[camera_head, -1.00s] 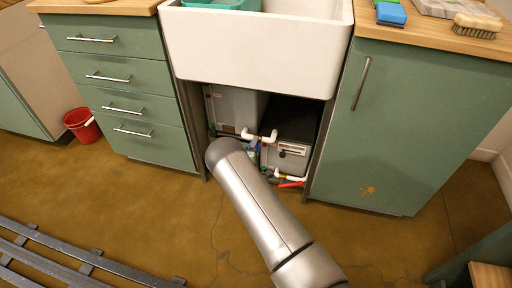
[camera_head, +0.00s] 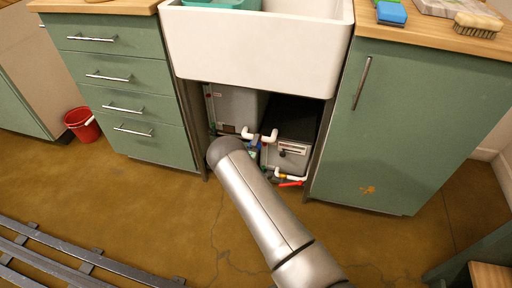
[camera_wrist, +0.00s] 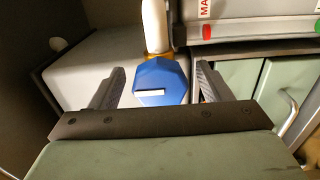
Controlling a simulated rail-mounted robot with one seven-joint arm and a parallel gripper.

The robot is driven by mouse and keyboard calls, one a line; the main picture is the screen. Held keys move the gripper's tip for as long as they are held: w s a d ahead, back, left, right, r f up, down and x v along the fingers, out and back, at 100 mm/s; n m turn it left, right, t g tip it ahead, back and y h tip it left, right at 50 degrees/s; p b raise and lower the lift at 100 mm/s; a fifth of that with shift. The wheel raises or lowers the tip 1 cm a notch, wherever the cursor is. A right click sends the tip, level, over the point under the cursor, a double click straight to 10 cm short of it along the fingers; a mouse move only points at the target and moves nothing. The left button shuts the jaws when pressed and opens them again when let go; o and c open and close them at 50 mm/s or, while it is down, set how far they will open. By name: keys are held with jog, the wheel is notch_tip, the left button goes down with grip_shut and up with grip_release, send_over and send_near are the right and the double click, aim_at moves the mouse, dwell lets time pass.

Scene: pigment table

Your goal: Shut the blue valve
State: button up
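The blue valve (camera_wrist: 160,78) has a faceted blue knob with a white bar mark on its face, in the middle of the wrist view. It sits below a brass fitting on a white pipe (camera_wrist: 154,25). My gripper (camera_wrist: 160,68) is open, with one dark finger on each side of the knob. A gap shows between the left finger and the knob; the right finger is very close to it, and I cannot tell if it touches. In the head view my arm hides the gripper and most of the valve.
Grey boxes (camera_head: 235,106) and a dark-topped unit (camera_head: 291,118) stand under the white sink (camera_head: 262,45), between green drawers (camera_head: 128,101) and a green cabinet door (camera_head: 412,120). A red-handled valve (camera_head: 291,184) is low at right.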

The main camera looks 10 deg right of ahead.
jog(key=shift+s, duration=0.1)
jog(key=p+v, duration=0.4)
jog(key=v, duration=1.3)
jog(key=shift+s+a, duration=0.1)
jog(key=s+d+r+m+g+h+p, duration=0.25)
jog(key=d+r+g+p, duration=0.2)
jog(key=r, duration=0.65)
jog(key=s+d+r+m+g+h+p, duration=0.25)
jog(key=d+r+g, duration=0.2)
jog(key=r, duration=0.65)
jog(key=s+d+r+m+g+h+p, duration=0.2)
jog(key=d+r+m+g+p, duration=0.25)
jog(key=r, duration=0.75)
jog(key=s+a+r+m+g+y+p, duration=0.1)
jog(key=s+a+r+y+p, duration=0.2)
jog(key=s+r+y+p, duration=0.4)
jog(key=s+a+r+m+g+y+p, duration=0.1)
jog(key=s+r+y+p, duration=0.6)
jog(key=s+r, duration=0.9)
notch_tip(320, 180, up, 6)
jog(key=a+m+p, duration=0.1)
jog(key=a+p, duration=0.1)
jog(key=shift+s+a+r+y, duration=0.2)
jog(key=shift+a+y, duration=0.1)
jog(key=shift+y, duration=0.1)
